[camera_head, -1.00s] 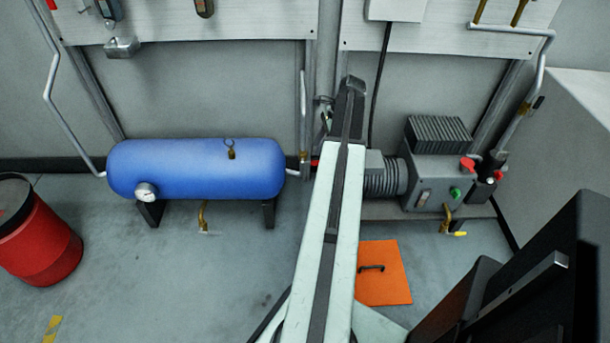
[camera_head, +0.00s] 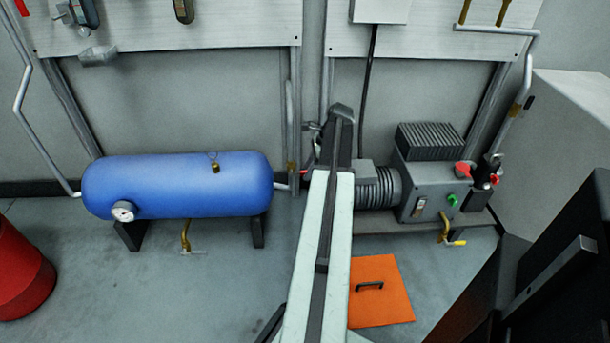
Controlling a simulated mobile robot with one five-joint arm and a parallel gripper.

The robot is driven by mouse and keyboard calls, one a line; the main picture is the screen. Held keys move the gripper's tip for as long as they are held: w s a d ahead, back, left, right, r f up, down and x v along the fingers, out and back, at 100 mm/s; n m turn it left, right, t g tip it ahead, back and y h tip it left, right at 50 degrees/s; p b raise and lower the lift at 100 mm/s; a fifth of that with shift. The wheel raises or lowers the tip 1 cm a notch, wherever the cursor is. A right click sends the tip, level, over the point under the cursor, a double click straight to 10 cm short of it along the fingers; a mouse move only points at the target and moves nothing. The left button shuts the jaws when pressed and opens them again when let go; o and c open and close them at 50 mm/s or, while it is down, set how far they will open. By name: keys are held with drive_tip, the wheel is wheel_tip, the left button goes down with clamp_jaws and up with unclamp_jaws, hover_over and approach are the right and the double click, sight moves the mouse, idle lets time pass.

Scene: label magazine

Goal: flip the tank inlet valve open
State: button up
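The blue tank (camera_head: 180,186) stands on dark legs at left, with a round gauge on its lower left. A pipe leaves its right end and meets a small brass fitting (camera_head: 291,167) on an upright pipe. A small red part, seemingly the inlet valve's handle (camera_head: 303,172), shows beside this fitting, close to the left edge of my arm. My arm hides part of that spot, so I cannot tell the handle's exact position. My arm reaches forward up the middle. My gripper is mostly hidden behind the arm's far end; whether it is open or shut does not show.
A grey pump (camera_head: 425,190) with red and green controls stands right of my arm. An orange plate (camera_head: 380,290) with a black handle lies on the floor. A red drum (camera_head: 22,275) is at far left. The floor below the tank is mostly clear.

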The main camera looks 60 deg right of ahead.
drive_tip(key=shift+r, duration=0.1)
clamp_jaws()
idle(1.2)
